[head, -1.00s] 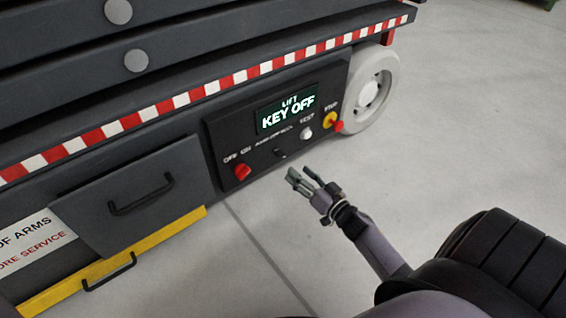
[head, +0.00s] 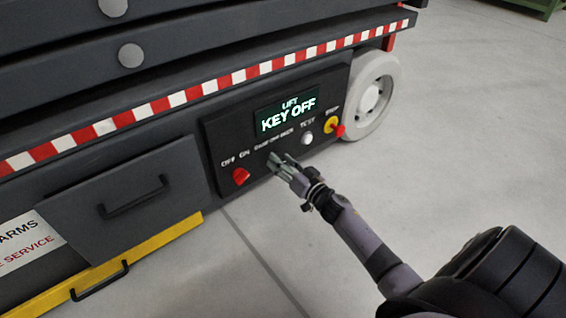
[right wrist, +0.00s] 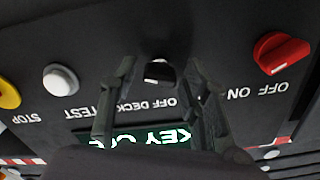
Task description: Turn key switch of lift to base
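The lift's black control panel (head: 225,135) has a lit display (head: 287,115) reading "LIFT KEY OFF". The small key switch (right wrist: 158,72), dark with a pale face, shows in the right wrist view beside the partly covered "OFF DECK" lettering. In the head view my gripper covers it. My right gripper (head: 275,160) is at the panel, below the key's label. In the right wrist view its two fingers (right wrist: 160,75) are apart, one on each side of the key. I cannot tell whether they touch it. My left gripper is not in view.
A red OFF/ON knob (head: 240,176) is left of the key. A white TEST button (head: 307,139) and a yellow-and-red STOP control (head: 332,124) are to its right. A grey drawer (head: 115,205) and a wheel (head: 372,95) flank the panel. The floor in front is clear.

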